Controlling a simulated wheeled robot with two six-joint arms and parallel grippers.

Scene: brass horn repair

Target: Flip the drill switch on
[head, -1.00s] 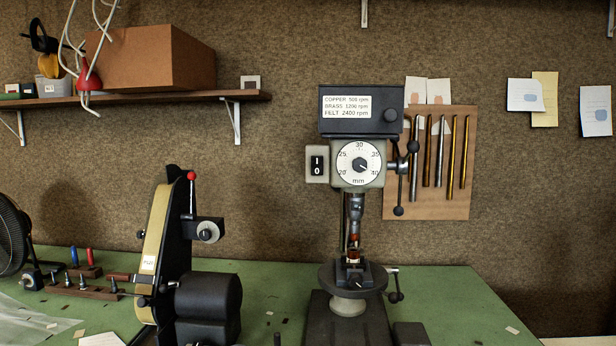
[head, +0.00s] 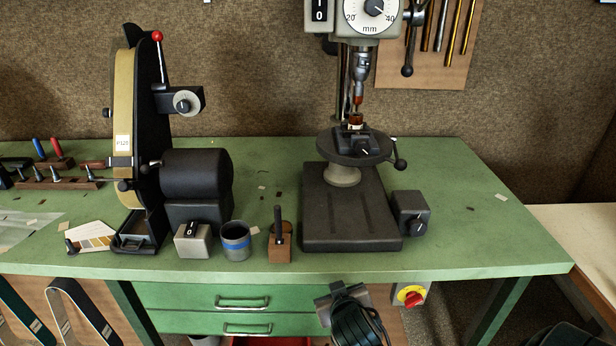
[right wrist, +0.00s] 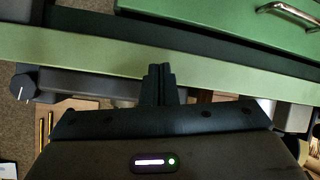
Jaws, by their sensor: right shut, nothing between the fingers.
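The drill press (head: 350,205) stands on the green bench, right of center in the head view. Its switch (head: 319,12), a black rocker marked I and 0 in a pale box, is on the left of the drill head, partly cut off by the top edge. I cannot tell which way the rocker is set. My right gripper (right wrist: 160,75) is shut and empty in the right wrist view, in front of the green bench edge. The switch does not show there. My left gripper is not in view.
A belt sander (head: 185,170) stands left of the drill, with another I/0 switch box (head: 193,242), a cup (head: 236,245) and a wooden block (head: 280,248) at the front. A knob box (head: 411,212) sits right of the drill base. Bench right is mostly clear.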

